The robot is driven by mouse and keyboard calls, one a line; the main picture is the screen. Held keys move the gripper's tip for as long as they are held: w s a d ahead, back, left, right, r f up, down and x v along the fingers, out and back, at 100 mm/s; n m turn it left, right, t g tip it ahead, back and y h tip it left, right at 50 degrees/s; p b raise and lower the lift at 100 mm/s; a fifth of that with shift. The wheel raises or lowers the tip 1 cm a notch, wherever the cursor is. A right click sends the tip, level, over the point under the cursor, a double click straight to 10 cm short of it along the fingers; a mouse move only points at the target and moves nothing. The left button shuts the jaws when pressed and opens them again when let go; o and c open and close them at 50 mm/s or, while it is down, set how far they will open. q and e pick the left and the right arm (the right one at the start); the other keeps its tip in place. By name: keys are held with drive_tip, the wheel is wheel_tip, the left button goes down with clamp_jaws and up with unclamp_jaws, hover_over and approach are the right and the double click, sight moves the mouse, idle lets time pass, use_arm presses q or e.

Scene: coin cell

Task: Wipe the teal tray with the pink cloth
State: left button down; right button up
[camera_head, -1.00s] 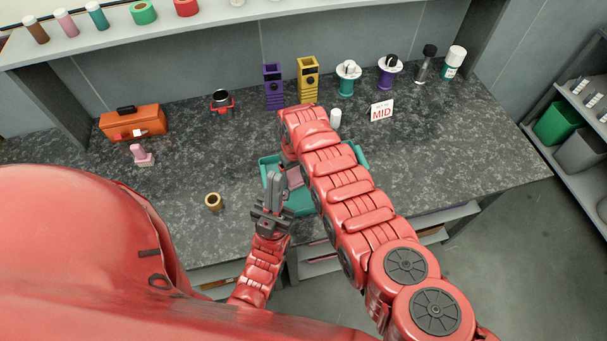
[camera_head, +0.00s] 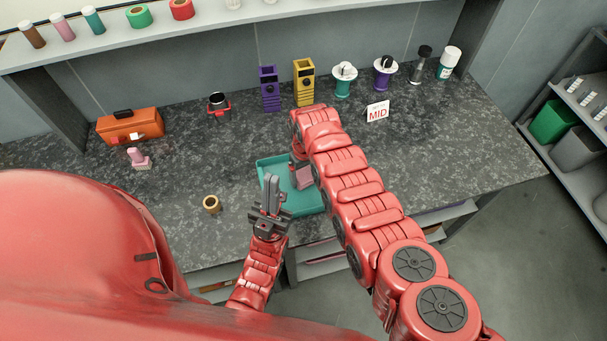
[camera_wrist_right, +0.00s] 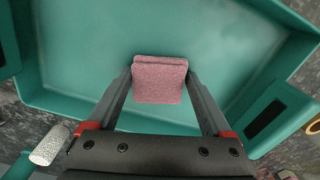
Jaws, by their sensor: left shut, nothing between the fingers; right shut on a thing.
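The teal tray (camera_head: 266,174) lies on the counter near its front edge, partly hidden by my right arm and left gripper. The pink cloth (camera_head: 304,178) is in the tray's right part. In the right wrist view, the folded cloth (camera_wrist_right: 160,80) sits between the fingertips of my right gripper (camera_wrist_right: 160,92), which is shut on it above the tray floor (camera_wrist_right: 90,50). In the head view the right gripper is mostly hidden by its arm. My left gripper (camera_head: 270,186) is shut and empty, held up in front of the tray's left part.
A brown ring (camera_head: 211,203) and a pink object (camera_head: 138,158) stand left of the tray. An orange toolbox (camera_head: 130,126), purple holder (camera_head: 269,90), yellow holder (camera_head: 303,84) and MID sign (camera_head: 377,111) stand farther back. The counter's right side is clear.

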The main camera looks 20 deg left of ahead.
wheel_tip(320, 180, up, 5)
drive_tip(key=p, duration=0.4)
drive_tip(key=shift+d+r, duration=0.1)
drive_tip(key=shift+d, duration=0.05)
drive_tip(key=shift+r+p, duration=0.2)
drive_tip(key=shift+p, duration=0.1)
drive_tip(key=shift+r+p, duration=0.95)
drive_tip(key=shift+r, duration=0.65)
drive_tip(key=shift+f, duration=0.1)
drive_tip(key=shift+w, duration=0.15)
